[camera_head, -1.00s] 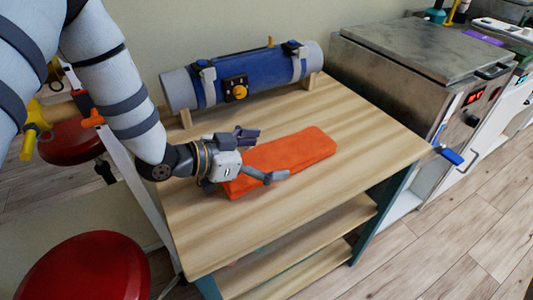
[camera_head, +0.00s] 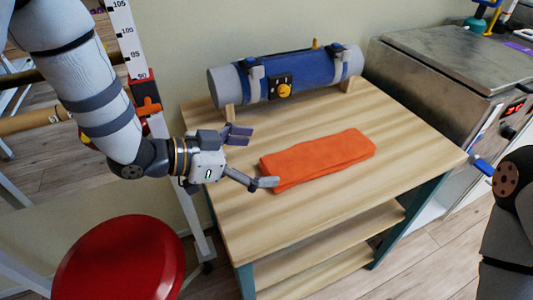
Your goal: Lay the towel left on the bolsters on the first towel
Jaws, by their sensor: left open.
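A folded orange towel (camera_head: 318,158) lies flat on the wooden table (camera_head: 400,150). It is the only towel I can see. My left gripper (camera_head: 256,158) is open and empty at the towel's left end. Its lower fingertip is close to the towel's front left corner; I cannot tell whether they touch. The upper finger is apart from the towel, over bare wood. No separate bolsters with a towel on them show. My right arm (camera_head: 510,215) shows at the right edge; its gripper is out of the picture.
A grey cylinder wrapped in blue (camera_head: 290,78) rests on wooden supports along the table's back. A metal cabinet (camera_head: 450,65) stands to the right. A red stool (camera_head: 120,262) is at front left. The table's front and right parts are clear.

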